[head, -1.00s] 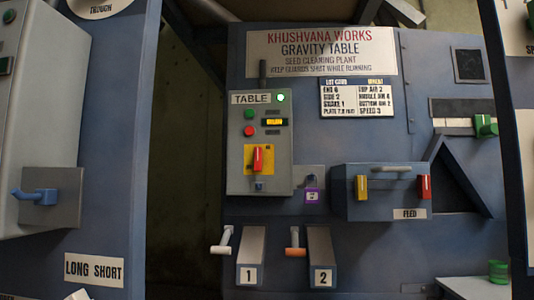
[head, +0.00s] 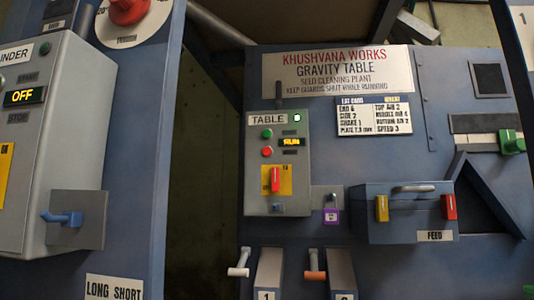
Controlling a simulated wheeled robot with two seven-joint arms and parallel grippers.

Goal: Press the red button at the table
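The red button (head: 267,152) is a small round button on the grey control box marked TABLE (head: 256,192), in the middle of the head view. A green button (head: 267,133) sits just above it. A small lit display (head: 291,142) is to the right of the buttons, and its text is hard to read. A small lamp (head: 297,118) glows at the box's top right. A red switch handle (head: 275,179) on a yellow plate is below the buttons. Neither of my grippers is in view.
A blue feed box (head: 405,225) with a handle juts out at the right. Two levers, white (head: 238,271) and orange (head: 315,275), stick out below. At the left, another grey box (head: 40,150) reads OFF, with a blue handle (head: 62,218). A dark gap separates the two machines.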

